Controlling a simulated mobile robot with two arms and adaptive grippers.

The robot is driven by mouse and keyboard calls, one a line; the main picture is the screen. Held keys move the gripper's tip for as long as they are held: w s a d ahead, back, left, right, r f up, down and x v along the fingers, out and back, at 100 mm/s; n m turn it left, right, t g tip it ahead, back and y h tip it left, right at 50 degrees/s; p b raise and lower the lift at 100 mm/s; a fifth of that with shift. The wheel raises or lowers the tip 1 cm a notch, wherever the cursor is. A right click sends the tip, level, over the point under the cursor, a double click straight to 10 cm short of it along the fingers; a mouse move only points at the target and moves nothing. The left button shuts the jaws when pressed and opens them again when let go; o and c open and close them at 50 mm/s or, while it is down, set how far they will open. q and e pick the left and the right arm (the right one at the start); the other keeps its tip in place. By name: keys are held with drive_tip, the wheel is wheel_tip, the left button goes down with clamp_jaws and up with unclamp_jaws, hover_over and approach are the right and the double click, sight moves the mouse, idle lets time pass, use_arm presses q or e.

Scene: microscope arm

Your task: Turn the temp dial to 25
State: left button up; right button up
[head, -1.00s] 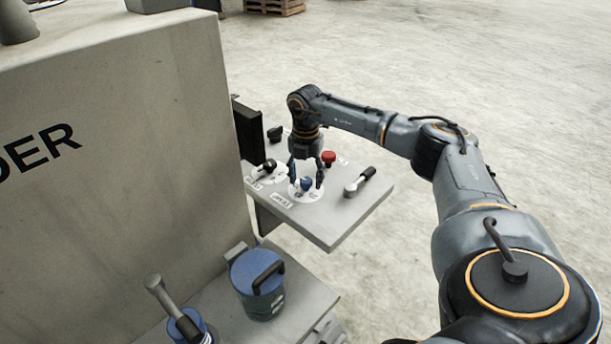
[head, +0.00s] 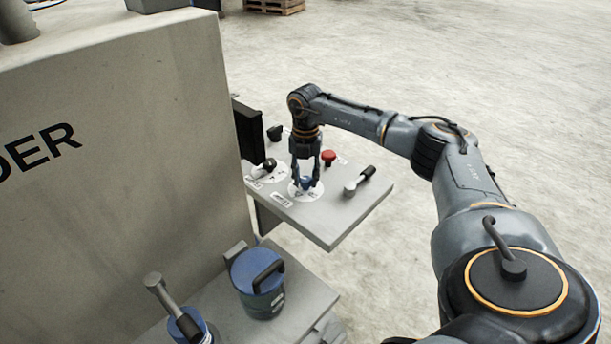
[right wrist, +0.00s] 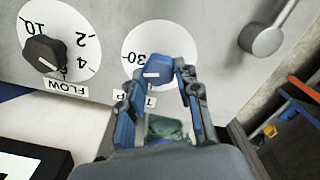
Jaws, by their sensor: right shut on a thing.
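The temp dial is a blue knob (right wrist: 158,70) on a round white scale plate (right wrist: 175,40) in the right wrist view. A "30" shows left of the knob, and a white line marks the knob; the other numbers are hidden or unclear. In the head view the blue knob (head: 307,183) sits on the grey control panel. My right gripper (right wrist: 160,80) is shut on the blue knob, one finger on each side. In the head view my right gripper (head: 306,180) points down onto the panel. The "TEMP" label is partly covered by a finger. My left gripper is not in view.
A black flow dial (right wrist: 43,53) is left of the temp dial. A red button (head: 328,156) and a lever (head: 360,181) stand close to my right gripper. A blue-lidded container (head: 258,285) and a large grey machine body (head: 120,150) are nearer.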

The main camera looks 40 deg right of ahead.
drive_tip(key=n, duration=0.3)
drive_tip(key=shift+n, duration=0.3)
drive_tip(key=n, duration=0.3)
drive_tip(key=shift+s+d+n, duration=0.1)
drive_tip(key=shift+n, duration=0.2)
drive_tip(key=n, duration=0.3)
drive_tip(key=shift+d, duration=0.1)
drive_tip(key=shift+n, duration=1.9)
drive_tip(key=o, duration=1.1)
drive_tip(key=shift+o, duration=0.2)
drive_tip(key=shift+r, duration=0.15)
